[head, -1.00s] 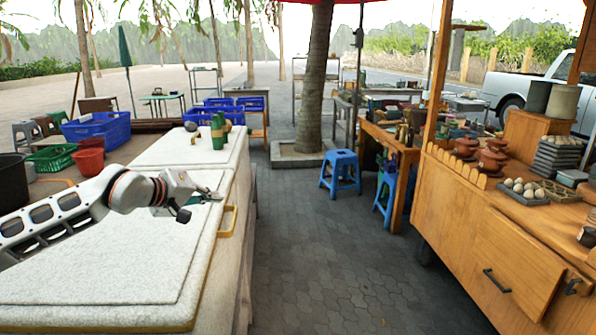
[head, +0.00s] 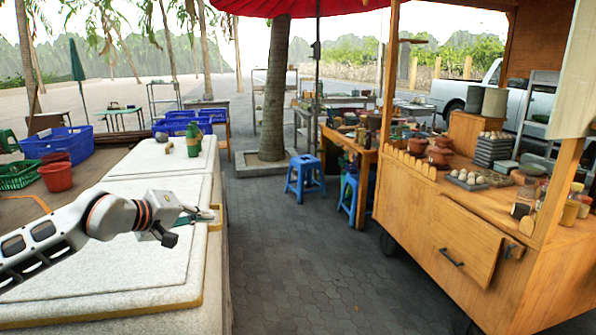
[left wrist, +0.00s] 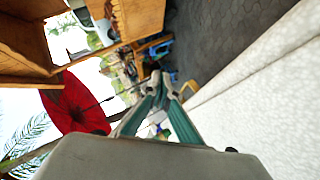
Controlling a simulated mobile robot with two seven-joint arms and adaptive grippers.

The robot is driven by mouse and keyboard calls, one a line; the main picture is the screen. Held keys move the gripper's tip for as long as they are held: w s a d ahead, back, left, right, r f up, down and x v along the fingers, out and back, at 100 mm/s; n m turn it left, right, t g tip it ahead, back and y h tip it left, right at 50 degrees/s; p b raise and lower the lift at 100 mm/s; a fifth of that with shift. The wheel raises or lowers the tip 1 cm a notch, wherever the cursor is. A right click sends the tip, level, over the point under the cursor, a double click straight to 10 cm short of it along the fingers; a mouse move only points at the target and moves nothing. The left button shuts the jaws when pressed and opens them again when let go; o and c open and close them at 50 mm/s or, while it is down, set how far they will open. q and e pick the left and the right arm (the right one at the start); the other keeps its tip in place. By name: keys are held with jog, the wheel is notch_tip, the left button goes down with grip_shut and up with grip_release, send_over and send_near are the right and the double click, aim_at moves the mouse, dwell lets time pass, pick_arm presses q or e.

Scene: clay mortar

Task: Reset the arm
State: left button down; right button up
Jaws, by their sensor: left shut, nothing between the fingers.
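My left arm comes in from the left in the head view, stretched low over the white slab-topped counter (head: 120,275). My left gripper (head: 209,213) is shut and empty near the counter's right edge, beside the yellow handle. The left wrist view shows its two green-sided fingers (left wrist: 161,84) close together at the tips, with nothing visible between them. My right gripper is in neither view.
A wooden cart (head: 480,235) stands at the right with pots and trays on it. A paved aisle (head: 300,265) lies clear between counter and cart. Blue stools (head: 305,177) and a tree trunk (head: 273,90) stand farther back.

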pick_arm(q)
jog(key=s+d+r+m+g+h, duration=0.1)
jog(key=s+d+h, duration=0.1)
jog(key=d, duration=0.8)
jog(key=s+d+r+m+g+h, duration=0.1)
jog(key=s+d+h, duration=0.1)
jog(key=d, duration=0.8)
jog(key=s+d+f+n+g+h, duration=0.15)
jog(key=s+f+n+h, duration=0.25)
jog(key=s+f+n, duration=0.5)
jog(key=s+a+f+n+t+y, duration=0.35)
jog(key=a+f+n, duration=0.55)
jog(key=n, duration=0.8)
jog(key=s+a+f+n+t+y, duration=0.35)
jog(key=a+f+n, duration=0.5)
jog(key=n, duration=0.75)
jog(key=s+a+f+n+g+y, duration=0.2)
jog(key=s+a+f+n+y, duration=0.1)
jog(key=s+a+f+n, duration=0.55)
jog(key=s+a+f+n+g+y, duration=0.25)
jog(key=s+a+f+n, duration=0.25)
jog(key=s+f+n, duration=0.5)
jog(key=d+n+t, duration=0.1)
jog(key=d+n, duration=0.2)
jog(key=d, duration=0.9)
jog(key=shift+w+d, duration=0.15)
jog(key=shift+d, duration=0.1)
jog(key=shift+h, duration=0.25)
